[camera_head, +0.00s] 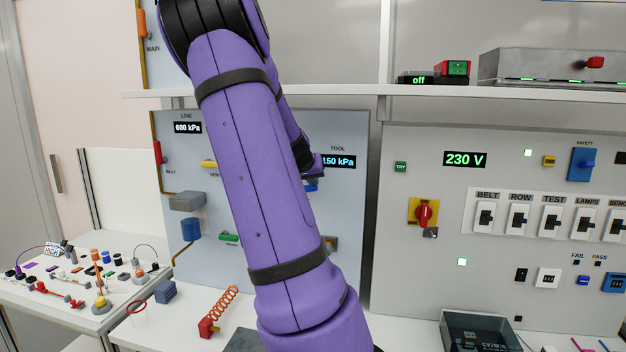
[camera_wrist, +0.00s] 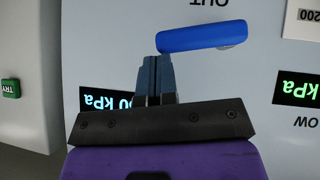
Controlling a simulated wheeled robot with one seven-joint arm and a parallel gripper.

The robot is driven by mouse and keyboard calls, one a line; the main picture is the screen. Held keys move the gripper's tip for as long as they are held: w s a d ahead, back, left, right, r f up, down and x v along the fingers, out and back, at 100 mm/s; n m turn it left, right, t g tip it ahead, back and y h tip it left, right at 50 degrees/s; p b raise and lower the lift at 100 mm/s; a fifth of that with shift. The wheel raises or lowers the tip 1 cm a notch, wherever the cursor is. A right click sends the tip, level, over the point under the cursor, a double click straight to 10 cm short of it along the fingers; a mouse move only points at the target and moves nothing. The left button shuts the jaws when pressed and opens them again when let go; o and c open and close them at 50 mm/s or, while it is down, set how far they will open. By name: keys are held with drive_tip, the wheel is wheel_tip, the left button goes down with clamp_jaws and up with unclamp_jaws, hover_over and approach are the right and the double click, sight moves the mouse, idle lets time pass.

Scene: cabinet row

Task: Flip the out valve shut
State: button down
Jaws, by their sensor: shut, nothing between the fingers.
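The out valve's blue lever (camera_wrist: 202,37) shows in the wrist view beside the upside-down OUT label (camera_wrist: 209,3). It lies nearly level across the picture, slightly tilted, with its right end higher. My gripper (camera_wrist: 152,58) is shut and empty. Its fingertips are right by the lever's left end; I cannot tell whether they touch it. In the head view my purple arm hides much of the pressure panel (camera_head: 350,200), and my fingers cannot be made out. A small bit of blue (camera_head: 311,187) shows just below my wrist there, likely the lever.
The TOOL display (camera_head: 339,162) reads 150 kPa and the LINE display (camera_head: 187,127) reads 600 kPa. A shelf (camera_head: 350,92) runs above. The electrical panel (camera_head: 400,270) with a red rotary switch (camera_head: 424,213) stands to the right. A red spring-like coil (camera_head: 222,305) is on the bench.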

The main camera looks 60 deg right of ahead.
drive_tip(key=shift+f, duration=0.1)
drive_tip(key=shift+s+d+f+m+t, duration=0.15)
drive_tip(key=shift+s+f+m+t, duration=0.15)
drive_tip(key=shift+s+f+t, duration=0.35)
drive_tip(key=shift+w, duration=0.15)
drive_tip(key=s+a+r, duration=0.2)
drive_tip(key=a+r, duration=0.4)
drive_tip(key=r, duration=0.6)
drive_tip(key=shift+a+r, duration=0.15)
drive_tip(key=shift+a, duration=0.2)
idle(1.2)
